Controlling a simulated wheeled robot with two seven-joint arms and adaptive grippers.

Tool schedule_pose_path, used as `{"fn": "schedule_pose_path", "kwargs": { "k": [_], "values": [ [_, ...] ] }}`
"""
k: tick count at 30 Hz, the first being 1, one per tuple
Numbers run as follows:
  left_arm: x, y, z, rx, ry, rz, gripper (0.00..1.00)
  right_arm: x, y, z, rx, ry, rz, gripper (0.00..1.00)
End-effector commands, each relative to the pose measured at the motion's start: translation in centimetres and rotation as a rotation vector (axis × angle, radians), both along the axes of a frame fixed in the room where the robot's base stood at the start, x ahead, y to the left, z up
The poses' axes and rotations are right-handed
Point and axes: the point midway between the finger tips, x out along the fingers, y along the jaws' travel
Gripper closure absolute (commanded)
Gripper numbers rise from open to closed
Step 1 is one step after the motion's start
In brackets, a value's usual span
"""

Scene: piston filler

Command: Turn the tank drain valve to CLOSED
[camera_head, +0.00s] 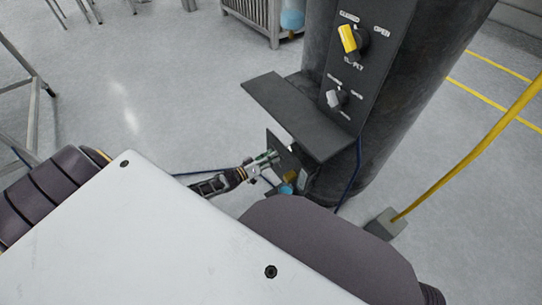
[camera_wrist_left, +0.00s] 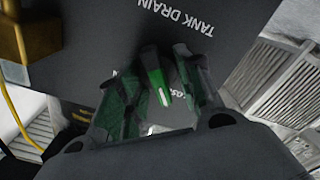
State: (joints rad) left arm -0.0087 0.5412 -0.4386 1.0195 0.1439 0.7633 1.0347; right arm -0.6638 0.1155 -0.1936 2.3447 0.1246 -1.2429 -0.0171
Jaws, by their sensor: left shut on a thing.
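The tank drain valve is a green handle with a pale stripe (camera_wrist_left: 155,78), on a dark panel (camera_wrist_left: 95,45) marked TANK DRAIN, which appears upside down in the left wrist view. My left gripper (camera_wrist_left: 163,85) is shut on this handle, one finger on each side. A partly covered label shows beside the right finger. The handle's exact pointing is hard to read. My right gripper is not in view.
The dark shelf (camera_head: 300,115) juts out just above my left gripper. A yellow-handled knob (camera_head: 348,38) and a grey knob (camera_head: 336,98) sit on the upper panel. A yellow fitting (camera_wrist_left: 38,28) stands beside the drain panel. Open floor lies to the left.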

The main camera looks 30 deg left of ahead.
Motion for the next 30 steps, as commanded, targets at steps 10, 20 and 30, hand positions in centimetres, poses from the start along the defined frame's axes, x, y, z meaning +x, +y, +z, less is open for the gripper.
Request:
{"fn": "schedule_pose_path", "kwargs": {
  "k": [10,20,30],
  "values": [
    [0.02,0.11,-0.09,-0.123,0.051,0.001,0.89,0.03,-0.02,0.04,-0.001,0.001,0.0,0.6],
    [0.03,0.13,-0.09,-0.135,0.057,0.002,0.88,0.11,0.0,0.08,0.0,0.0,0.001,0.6],
    [0.04,0.11,-0.08,-0.135,0.056,0.001,0.45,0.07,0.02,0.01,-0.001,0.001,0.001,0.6]
  ]
}}
